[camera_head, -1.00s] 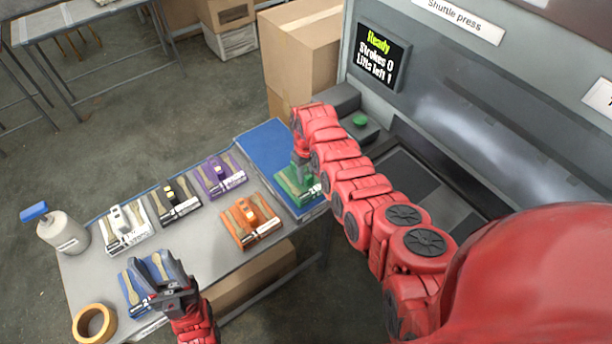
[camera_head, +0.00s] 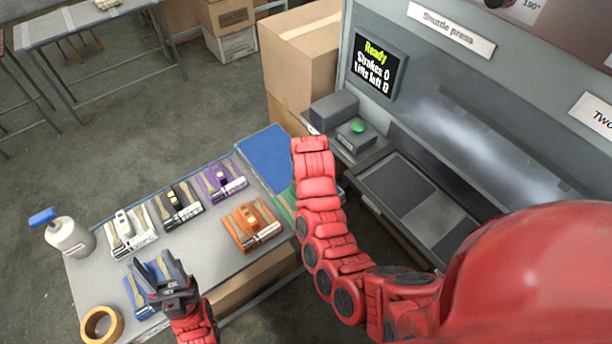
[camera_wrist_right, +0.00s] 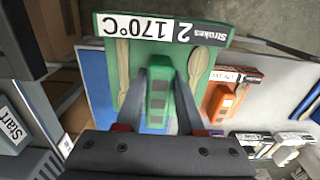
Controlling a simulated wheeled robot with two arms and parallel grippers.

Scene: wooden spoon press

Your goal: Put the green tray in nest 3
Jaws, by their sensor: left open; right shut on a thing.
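The green tray (camera_wrist_right: 203,32) fills the upper middle of the right wrist view. It carries wooden spoons and a label reading "Strokes 2 170°C". My right gripper (camera_wrist_right: 164,78) is shut on its green handle block (camera_wrist_right: 158,98). In the head view only an edge of the green tray (camera_head: 284,208) shows; my right arm hides the rest and the gripper. The press bed has a dark panel (camera_head: 396,185) and another (camera_head: 447,236). I see no nest numbers there. My left gripper (camera_head: 163,285) is open over the blue tray (camera_head: 135,297).
A blue mat (camera_head: 264,155) lies beside the press. A green button (camera_head: 357,127) stands before the bed.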

